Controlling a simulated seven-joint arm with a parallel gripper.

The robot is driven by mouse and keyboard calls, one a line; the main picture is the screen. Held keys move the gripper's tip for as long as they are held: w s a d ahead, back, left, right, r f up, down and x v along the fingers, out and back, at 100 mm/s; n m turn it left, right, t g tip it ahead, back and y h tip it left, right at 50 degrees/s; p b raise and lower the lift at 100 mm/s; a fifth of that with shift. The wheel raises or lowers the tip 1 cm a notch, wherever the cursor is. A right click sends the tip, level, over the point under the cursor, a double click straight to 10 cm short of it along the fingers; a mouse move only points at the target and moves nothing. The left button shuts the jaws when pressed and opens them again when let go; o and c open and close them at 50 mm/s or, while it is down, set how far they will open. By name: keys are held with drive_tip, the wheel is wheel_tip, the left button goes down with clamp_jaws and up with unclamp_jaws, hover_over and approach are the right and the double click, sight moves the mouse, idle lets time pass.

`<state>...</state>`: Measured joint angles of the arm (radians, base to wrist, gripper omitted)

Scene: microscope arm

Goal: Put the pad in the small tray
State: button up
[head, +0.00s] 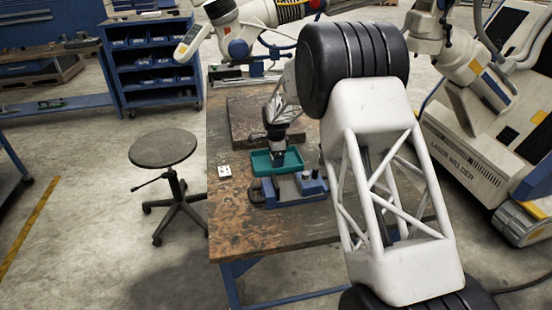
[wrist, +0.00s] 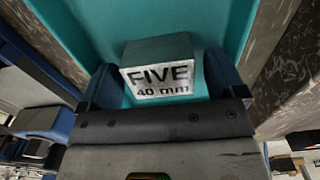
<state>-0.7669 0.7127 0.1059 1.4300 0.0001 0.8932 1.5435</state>
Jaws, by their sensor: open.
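A small grey block with a white label reading "FIVE 40 mm" (wrist: 158,78) sits in the teal tray, in the wrist view; it may be the pad, but I cannot be sure. The small teal tray (head: 261,165) lies on the worktable, and its floor and walls also show in the wrist view (wrist: 85,25). My gripper (head: 278,158) points down into the tray. In the wrist view my gripper (wrist: 162,66) has its two blue fingers apart, one on each side of the block. In the head view the block is too small or hidden to make out.
A blue vise-like fixture (head: 290,188) stands just in front of the tray. A small white marked piece (head: 224,171) lies at the left on the wooden worktable (head: 240,225). The table's front left is clear. A stool (head: 162,150) stands to the left.

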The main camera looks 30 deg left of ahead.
wheel_tip(320, 180, up, 12)
drive_tip(key=shift+f, duration=0.2)
idle(0.4)
idle(0.5)
